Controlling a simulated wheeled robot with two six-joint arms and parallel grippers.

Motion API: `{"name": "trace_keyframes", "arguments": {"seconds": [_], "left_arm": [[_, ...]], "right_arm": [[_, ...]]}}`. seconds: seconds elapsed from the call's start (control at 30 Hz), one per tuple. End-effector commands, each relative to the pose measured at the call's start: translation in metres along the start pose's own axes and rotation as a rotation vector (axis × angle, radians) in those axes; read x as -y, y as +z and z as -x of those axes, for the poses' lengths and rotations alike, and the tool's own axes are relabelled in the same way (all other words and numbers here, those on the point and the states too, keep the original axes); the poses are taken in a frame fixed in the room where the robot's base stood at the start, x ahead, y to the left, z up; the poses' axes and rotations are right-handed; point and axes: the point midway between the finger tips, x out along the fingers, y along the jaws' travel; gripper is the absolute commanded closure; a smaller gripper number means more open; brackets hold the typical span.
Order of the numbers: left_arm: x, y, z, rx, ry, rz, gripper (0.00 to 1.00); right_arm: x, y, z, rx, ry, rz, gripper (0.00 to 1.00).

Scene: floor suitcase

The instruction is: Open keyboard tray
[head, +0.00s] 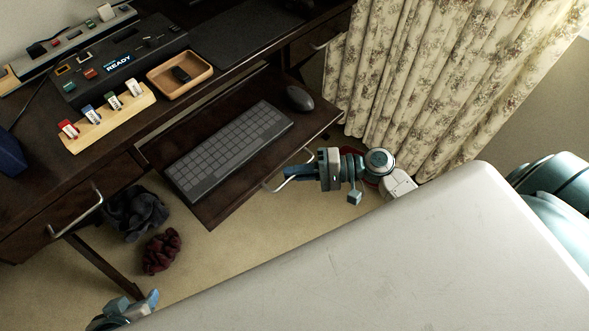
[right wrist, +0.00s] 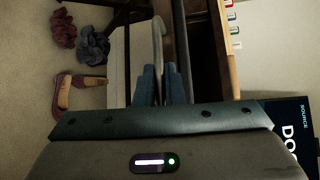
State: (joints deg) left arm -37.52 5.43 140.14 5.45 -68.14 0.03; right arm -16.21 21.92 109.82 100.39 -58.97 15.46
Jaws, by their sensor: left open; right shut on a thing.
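The dark wood keyboard tray (head: 308,127) is slid out from under the desk, in the middle of the head view. A grey keyboard (head: 228,150) and a dark mouse (head: 299,98) rest on it. A metal handle (head: 272,188) is on its front edge. My right gripper (head: 290,172) is shut on this handle. In the right wrist view, the handle bar (right wrist: 156,40) runs between the two blue fingers of my right gripper (right wrist: 160,84). My left gripper (head: 136,303) is open and empty, low at the left of the head view, away from the tray.
The desk top (head: 105,155) holds a wooden dish (head: 180,72), a rack of coloured tags (head: 105,118) and a dark device. A side drawer with a handle (head: 75,212) is at left. Dark cloths (head: 161,250) lie on the carpet. A floral curtain (head: 420,80) hangs close beside my right arm.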

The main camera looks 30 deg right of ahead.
Motion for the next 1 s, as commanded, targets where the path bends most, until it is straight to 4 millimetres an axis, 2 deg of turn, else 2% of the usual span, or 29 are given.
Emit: {"name": "trace_keyframes", "arguments": {"seconds": [0.1,0.13,0.2,0.23,0.63,0.77,1.0], "left_arm": [[-0.001,0.0,0.0,-0.002,0.002,0.005,0.5],[-0.001,0.0,0.0,-0.002,0.002,0.006,0.5],[-0.002,0.0,0.0,-0.002,0.003,0.009,0.5],[-0.002,0.001,0.0,-0.002,0.004,0.011,0.5],[-0.003,0.006,0.001,0.007,0.006,0.013,0.5],[-0.002,0.005,0.0,0.0,0.006,0.009,0.5],[-0.001,0.003,-0.001,-0.012,0.006,0.003,0.5]], "right_arm": [[-0.001,0.0,0.0,-0.001,0.001,-0.001,1.0],[-0.001,0.0,0.0,-0.001,0.001,-0.001,0.85],[-0.001,0.0,0.0,0.0,0.001,-0.001,0.71],[-0.001,0.0,0.0,0.0,0.001,-0.001,0.7],[-0.001,0.0,0.007,0.0,0.003,-0.001,0.7],[-0.002,0.0,0.022,0.001,0.006,0.001,0.7],[-0.002,0.0,0.06,0.002,0.008,-0.001,0.7]]}}
